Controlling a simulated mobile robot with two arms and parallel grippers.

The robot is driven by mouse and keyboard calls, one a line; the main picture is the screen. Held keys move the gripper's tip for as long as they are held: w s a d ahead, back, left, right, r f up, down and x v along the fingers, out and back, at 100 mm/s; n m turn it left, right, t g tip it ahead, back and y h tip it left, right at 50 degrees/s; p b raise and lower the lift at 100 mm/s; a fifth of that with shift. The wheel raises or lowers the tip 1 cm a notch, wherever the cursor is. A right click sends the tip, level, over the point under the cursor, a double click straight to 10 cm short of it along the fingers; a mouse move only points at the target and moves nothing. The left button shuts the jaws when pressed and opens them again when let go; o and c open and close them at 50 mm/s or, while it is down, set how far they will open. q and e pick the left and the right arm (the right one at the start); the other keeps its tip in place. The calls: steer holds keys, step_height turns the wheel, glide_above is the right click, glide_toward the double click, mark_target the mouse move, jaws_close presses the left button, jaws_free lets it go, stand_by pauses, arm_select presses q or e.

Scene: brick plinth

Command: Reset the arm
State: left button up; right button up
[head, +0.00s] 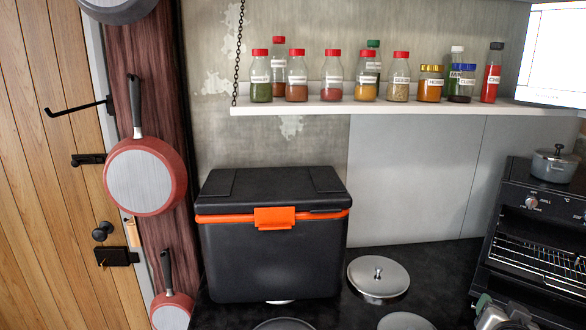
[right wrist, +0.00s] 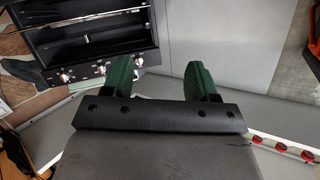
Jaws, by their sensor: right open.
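My right gripper (head: 497,314) shows at the bottom right edge of the head view, in front of the oven, partly cut off by the frame. In the right wrist view its two green fingers (right wrist: 160,76) stand wide apart, with nothing between them. My left gripper is in neither view.
A black oven (head: 535,240) with a pot (head: 554,165) on top stands at the right. A black cooler box (head: 270,257) with an orange latch and a lidded pan (head: 378,277) stand on the dark counter. Above runs a shelf (head: 300,108) with several spice jars. Pans (head: 145,180) hang at left.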

steer(key=s+a+f+n+g+y, duration=0.5)
steer(key=s+a+f+n, duration=0.1)
steer(key=s+a+f, duration=0.65)
steer(key=s+a+f+n+g+y, duration=0.15)
steer(key=s+a, duration=0.25)
steer(key=s, duration=0.4)
steer(key=s+a+f+n+g+y, duration=0.1)
steer(key=s+a+f+n+g, duration=0.2)
steer(key=s, duration=0.5)
step_height(320, 180, down, 26)
steer(key=a+r+g, duration=0.1)
steer(key=g, duration=0.1)
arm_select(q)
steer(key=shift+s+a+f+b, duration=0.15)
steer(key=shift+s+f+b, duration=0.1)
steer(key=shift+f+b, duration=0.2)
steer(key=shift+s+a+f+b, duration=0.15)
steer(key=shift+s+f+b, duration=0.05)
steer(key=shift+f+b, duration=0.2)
arm_select(e)
steer(key=s+d+f, duration=0.3)
steer(key=s+f, duration=1.3)
steer(key=f, duration=0.2)
steer(key=shift+s+g+h, duration=0.3)
steer(key=shift+g+h, duration=0.05)
